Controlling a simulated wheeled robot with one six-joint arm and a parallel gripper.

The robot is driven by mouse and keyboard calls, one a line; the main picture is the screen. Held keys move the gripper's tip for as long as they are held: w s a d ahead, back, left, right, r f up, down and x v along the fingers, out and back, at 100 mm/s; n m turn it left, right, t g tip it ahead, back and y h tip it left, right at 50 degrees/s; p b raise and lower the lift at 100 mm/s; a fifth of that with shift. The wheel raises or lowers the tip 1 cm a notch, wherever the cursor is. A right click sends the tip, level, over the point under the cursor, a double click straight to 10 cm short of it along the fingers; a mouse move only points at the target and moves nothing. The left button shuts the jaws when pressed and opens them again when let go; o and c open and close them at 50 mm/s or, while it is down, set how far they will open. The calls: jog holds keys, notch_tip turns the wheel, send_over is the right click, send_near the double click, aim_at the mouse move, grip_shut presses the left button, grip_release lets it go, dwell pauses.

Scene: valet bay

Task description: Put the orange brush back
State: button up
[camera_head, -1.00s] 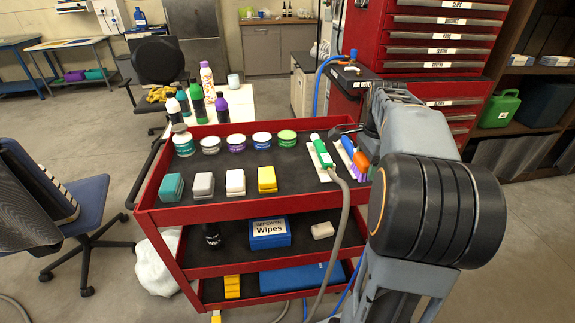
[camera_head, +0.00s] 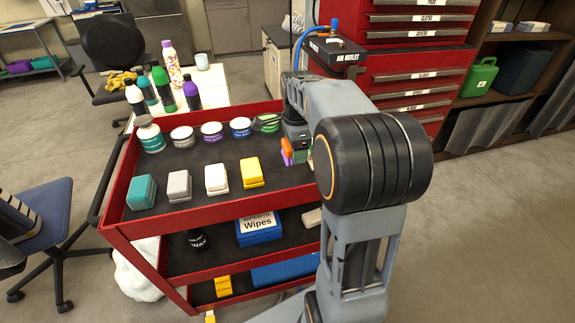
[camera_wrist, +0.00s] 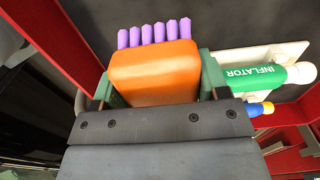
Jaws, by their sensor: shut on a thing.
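The orange brush (camera_wrist: 155,72) is between the two green fingers of my gripper (camera_wrist: 160,85) in the wrist view. Its purple bristles stick out beyond the block, away from the gripper. In the head view the brush (camera_head: 286,150) shows as a small orange and purple patch at my gripper (camera_head: 297,143), over the right part of the cart's top tray (camera_head: 205,208). I cannot tell whether the bristles touch anything. The green inflator (camera_wrist: 265,76) lies on a white holder (camera_wrist: 255,55) to the right of the brush; my arm mostly hides it in the head view.
Several jars and a row of blocks, including a yellow block (camera_head: 252,172), stand on the tray left of my gripper. A blue wipes box (camera_head: 258,232) is on the shelf below. A red drawer cabinet (camera_head: 410,85) stands behind. Dark mat between the rows is clear.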

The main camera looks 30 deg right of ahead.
aim_at(287, 142)
jog(key=shift+w+a+f, duration=0.25)
jog(key=shift+a+f, duration=0.2)
jog(key=shift+f, duration=0.15)
jog(key=shift+w+a+f, duration=0.2)
jog(key=shift+a+f, duration=0.2)
jog(key=shift+f, duration=0.2)
notch_tip(287, 142, down, 3)
jog(key=shift+w+a+f+b, duration=0.1)
jog(key=shift+a+f+b, duration=0.1)
jog(key=shift+b, duration=0.45)
jog(key=o, duration=0.8)
jog(key=shift+d, duration=0.1)
jog(key=shift+r, duration=0.1)
notch_tip(287, 142, up, 12)
jog(key=p, duration=0.3)
